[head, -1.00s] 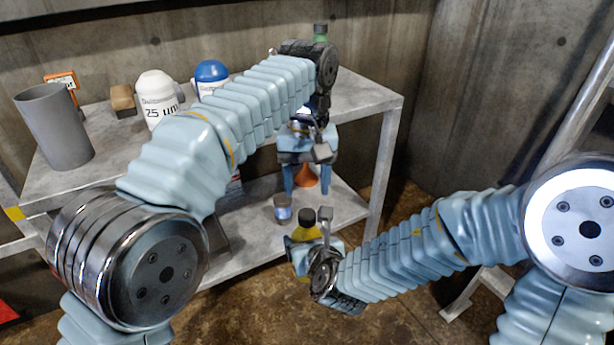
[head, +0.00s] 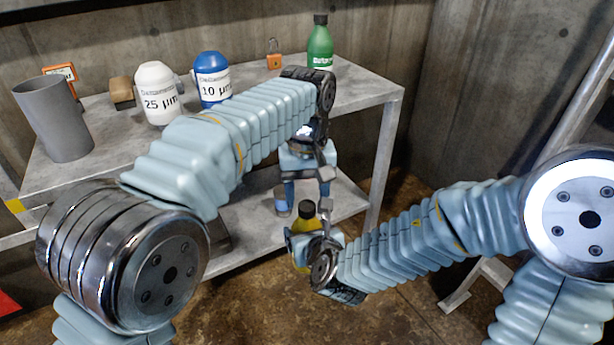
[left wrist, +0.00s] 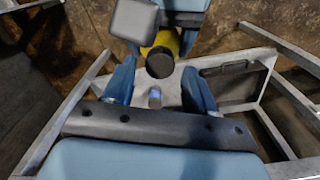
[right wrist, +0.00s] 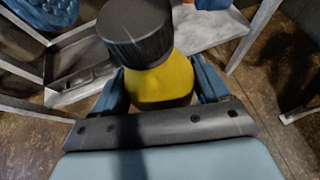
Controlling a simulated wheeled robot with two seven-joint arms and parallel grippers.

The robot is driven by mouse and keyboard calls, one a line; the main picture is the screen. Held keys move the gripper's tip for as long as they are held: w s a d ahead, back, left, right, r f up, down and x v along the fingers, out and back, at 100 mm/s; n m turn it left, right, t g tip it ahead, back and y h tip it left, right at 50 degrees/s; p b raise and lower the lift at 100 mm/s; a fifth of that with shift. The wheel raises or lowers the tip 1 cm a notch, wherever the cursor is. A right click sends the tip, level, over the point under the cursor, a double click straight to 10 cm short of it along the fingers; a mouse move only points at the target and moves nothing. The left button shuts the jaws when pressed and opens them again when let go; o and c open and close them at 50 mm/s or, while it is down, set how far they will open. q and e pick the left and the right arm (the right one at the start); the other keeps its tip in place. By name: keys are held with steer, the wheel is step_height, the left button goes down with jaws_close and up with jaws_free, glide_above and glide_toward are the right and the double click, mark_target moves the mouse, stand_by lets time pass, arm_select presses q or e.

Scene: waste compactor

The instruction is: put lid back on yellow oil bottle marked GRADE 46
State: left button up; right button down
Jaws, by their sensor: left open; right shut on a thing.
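The yellow oil bottle (right wrist: 160,85) is upright between the fingers of my right gripper (head: 303,248), which is shut on it. Its black lid (right wrist: 133,30) sits at the top of the bottle neck; I cannot tell whether it is fully seated. My left gripper (head: 306,192) is open, pointing down just above the lid, which shows between its fingers (left wrist: 159,84) in the left wrist view. The left fingers look apart from the lid. The bottle's GRADE 46 marking is not visible in any view.
A metal shelf unit (head: 368,98) stands behind my arms, with a small blue jar (head: 282,203) on its lower shelf. A green bottle (head: 320,48), blue bottle (head: 211,82), white bottle (head: 158,95) and grey cylinder (head: 55,120) stand on top.

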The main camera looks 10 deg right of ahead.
arm_select(q)
steer(key=shift+f, duration=0.95)
jaws_close()
steer(key=m, duration=0.5)
steer(key=shift+o, duration=0.7)
jaws_free()
step_height(320, 180, up, 12)
